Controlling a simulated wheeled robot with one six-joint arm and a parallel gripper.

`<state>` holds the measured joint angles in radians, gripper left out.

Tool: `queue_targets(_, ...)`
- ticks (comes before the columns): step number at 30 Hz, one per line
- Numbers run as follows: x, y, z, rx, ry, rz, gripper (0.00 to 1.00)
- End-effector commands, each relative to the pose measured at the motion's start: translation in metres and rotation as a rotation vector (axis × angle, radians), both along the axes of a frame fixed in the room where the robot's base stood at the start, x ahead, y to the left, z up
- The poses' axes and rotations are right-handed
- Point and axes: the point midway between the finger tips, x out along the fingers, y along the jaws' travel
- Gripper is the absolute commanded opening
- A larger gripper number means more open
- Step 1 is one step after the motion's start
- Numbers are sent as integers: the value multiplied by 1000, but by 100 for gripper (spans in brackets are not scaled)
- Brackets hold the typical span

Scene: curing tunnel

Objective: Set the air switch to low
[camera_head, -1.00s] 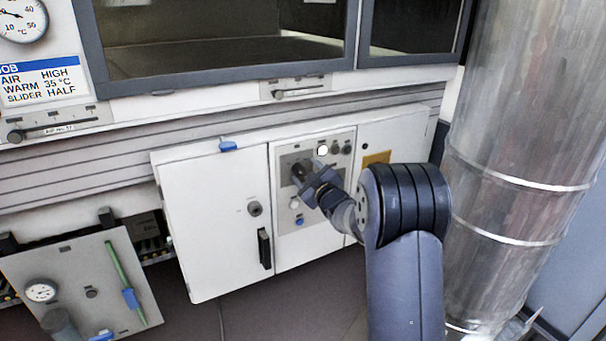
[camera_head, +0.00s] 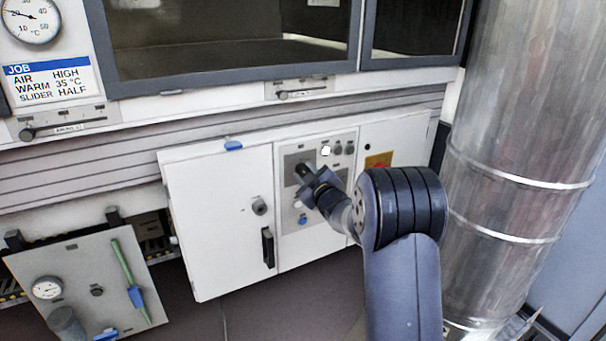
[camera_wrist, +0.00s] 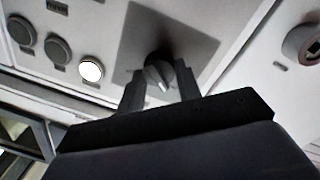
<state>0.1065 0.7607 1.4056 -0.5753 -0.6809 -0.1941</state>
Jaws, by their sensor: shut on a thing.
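The air switch (camera_wrist: 158,75) is a grey rotary knob with a pale pointer mark, on a darker square plate (camera_wrist: 196,42) in the wrist view. My gripper (camera_wrist: 160,88) has one finger on each side of the knob and is shut on it. In the head view my gripper (camera_head: 309,178) reaches the control panel (camera_head: 292,228) on the white cabinet and hides most of the knob. I cannot read the switch's position labels.
A lit white button (camera_head: 326,151) and dark buttons (camera_head: 343,149) sit beside the switch. A job card (camera_head: 50,82) reads AIR HIGH, WARM 35 °C, SLIDER HALF. A silver duct (camera_head: 500,150) stands at the right. A tilted panel (camera_head: 85,285) with a gauge is at lower left.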

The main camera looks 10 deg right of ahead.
Motion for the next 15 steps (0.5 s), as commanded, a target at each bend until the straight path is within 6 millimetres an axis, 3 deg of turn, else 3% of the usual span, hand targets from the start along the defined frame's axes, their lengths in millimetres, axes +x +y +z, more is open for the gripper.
queue_targets(15, 1, -2, 3, 68, 21, -5, 10)
